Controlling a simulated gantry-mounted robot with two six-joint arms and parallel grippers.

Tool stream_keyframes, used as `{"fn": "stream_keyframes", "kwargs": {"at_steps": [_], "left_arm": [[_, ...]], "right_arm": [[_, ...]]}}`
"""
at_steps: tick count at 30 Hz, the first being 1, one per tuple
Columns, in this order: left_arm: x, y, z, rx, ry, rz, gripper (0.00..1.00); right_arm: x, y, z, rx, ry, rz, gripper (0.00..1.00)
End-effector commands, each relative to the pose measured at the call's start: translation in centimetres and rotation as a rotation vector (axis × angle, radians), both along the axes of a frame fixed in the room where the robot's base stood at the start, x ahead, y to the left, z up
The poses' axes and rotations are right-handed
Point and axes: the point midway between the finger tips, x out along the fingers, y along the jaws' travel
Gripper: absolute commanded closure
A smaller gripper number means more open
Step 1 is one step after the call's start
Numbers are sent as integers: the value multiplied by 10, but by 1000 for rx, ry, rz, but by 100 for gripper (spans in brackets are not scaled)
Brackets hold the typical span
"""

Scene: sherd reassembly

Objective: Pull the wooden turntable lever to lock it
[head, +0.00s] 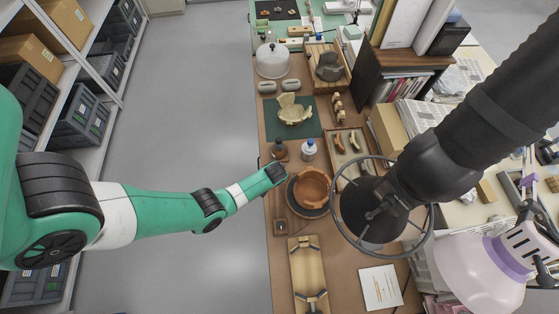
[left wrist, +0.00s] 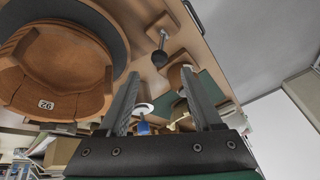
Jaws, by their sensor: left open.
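The turntable (head: 302,211) is a dark round disc on the bench, bearing a reddish-brown pottery bowl (head: 312,186). In the left wrist view the bowl (left wrist: 62,75) and the dark disc's rim (left wrist: 112,22) fill the upper left, tilted. A small dark knob on a stem (left wrist: 160,52) stands on a wooden plate beside the disc; I cannot tell for sure that it is the lever. My left gripper (head: 278,171) is at the disc's upper left edge. In the wrist view its fingers (left wrist: 158,75) are apart with nothing between them. My right gripper is out of view.
A brown bottle (head: 279,150) and a white-and-blue bottle (head: 309,149) stand just beyond my left gripper. A dark hooped nozzle (head: 372,212) hangs over the bench at right. A wooden tray (head: 307,268) lies nearer. A green mat (head: 308,128) holds pale sherds.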

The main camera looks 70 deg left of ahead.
Motion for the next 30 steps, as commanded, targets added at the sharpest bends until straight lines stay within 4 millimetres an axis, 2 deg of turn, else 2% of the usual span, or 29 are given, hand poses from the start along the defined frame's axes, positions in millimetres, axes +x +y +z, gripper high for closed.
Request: {"fn": "stream_keyframes", "kwargs": {"at_steps": [1,9,15,24,26,30], "left_arm": [[2,4,-20,0,-1,2,34],[13,23,-68,0,0,1,34],[18,32,-85,1,-1,0,34],[19,33,-85,0,-1,-1,34],[19,33,-85,0,-1,-1,43],[19,33,-85,0,-1,-1,68]], "right_arm": [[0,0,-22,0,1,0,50],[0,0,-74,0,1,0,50],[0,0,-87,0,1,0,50],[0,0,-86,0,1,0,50],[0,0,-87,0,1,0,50],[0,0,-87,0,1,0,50]]}}
